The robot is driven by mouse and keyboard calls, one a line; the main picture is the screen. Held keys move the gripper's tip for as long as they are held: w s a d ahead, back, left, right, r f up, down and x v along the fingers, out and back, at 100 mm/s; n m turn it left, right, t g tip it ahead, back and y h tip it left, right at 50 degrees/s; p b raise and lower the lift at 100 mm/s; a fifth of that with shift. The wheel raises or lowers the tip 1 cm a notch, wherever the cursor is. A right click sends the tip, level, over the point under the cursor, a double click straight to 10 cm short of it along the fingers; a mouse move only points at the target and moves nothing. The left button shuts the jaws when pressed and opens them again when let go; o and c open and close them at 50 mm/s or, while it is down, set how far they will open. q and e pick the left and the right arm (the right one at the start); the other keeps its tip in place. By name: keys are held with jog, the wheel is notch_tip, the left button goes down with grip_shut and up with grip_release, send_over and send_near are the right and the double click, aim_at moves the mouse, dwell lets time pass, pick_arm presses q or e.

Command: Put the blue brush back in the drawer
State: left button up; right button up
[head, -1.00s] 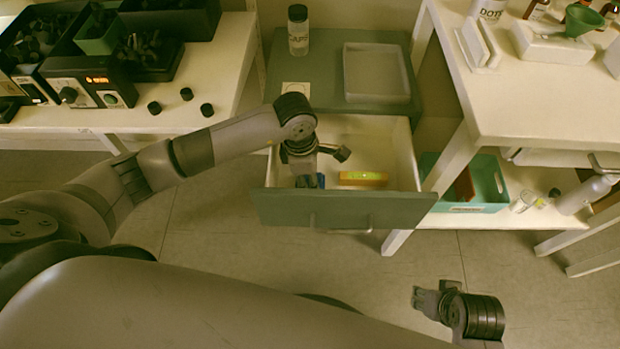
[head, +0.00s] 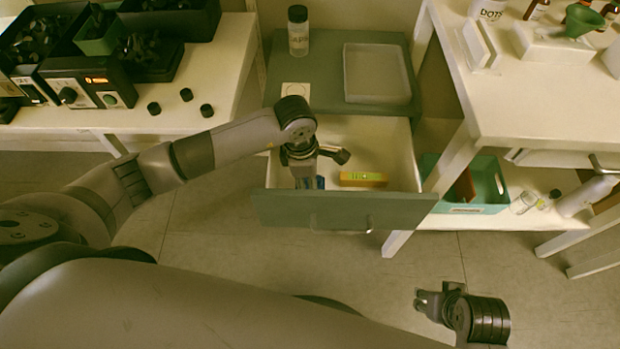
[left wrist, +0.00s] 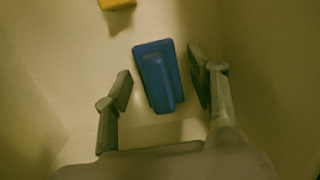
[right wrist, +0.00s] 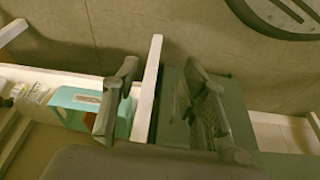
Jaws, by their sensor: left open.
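The blue brush (left wrist: 158,78) lies on the floor of the open drawer, between the spread fingers of my left gripper (left wrist: 162,88) in the left wrist view, with a gap on each side. In the head view only a bit of the brush (head: 320,182) shows beside my left gripper (head: 308,178), which reaches down into the drawer. The drawer (head: 345,211) is pulled out under the grey-green cabinet top. My right gripper (head: 428,301) is held over the floor, empty, its fingers apart in the right wrist view (right wrist: 158,100).
A yellow-orange block (head: 363,179) lies in the drawer right of the brush. A bottle (head: 298,32) and a shallow tray (head: 376,98) stand on the cabinet top. A teal bin (head: 487,184) sits on the shelf to the right. The floor in front is clear.

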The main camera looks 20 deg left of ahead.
pick_arm(q)
jog(key=shift+r, duration=0.1)
jog(key=r, duration=0.3)
jog(key=r+p, duration=0.1)
jog(key=r, duration=0.3)
jog(key=a+r+p, duration=0.1)
jog(key=r, duration=0.2)
jog(key=shift+s+a+r, duration=0.1)
jog(key=shift+s+r, duration=0.1)
jog(key=shift+r, duration=0.15)
jog(key=shift+s+a+r, duration=0.1)
jog(key=shift+r, duration=0.55)
pick_arm(e)
notch_tip(320, 180, down, 8)
jog(key=shift+r, duration=0.15)
jog(key=shift+a, duration=0.1)
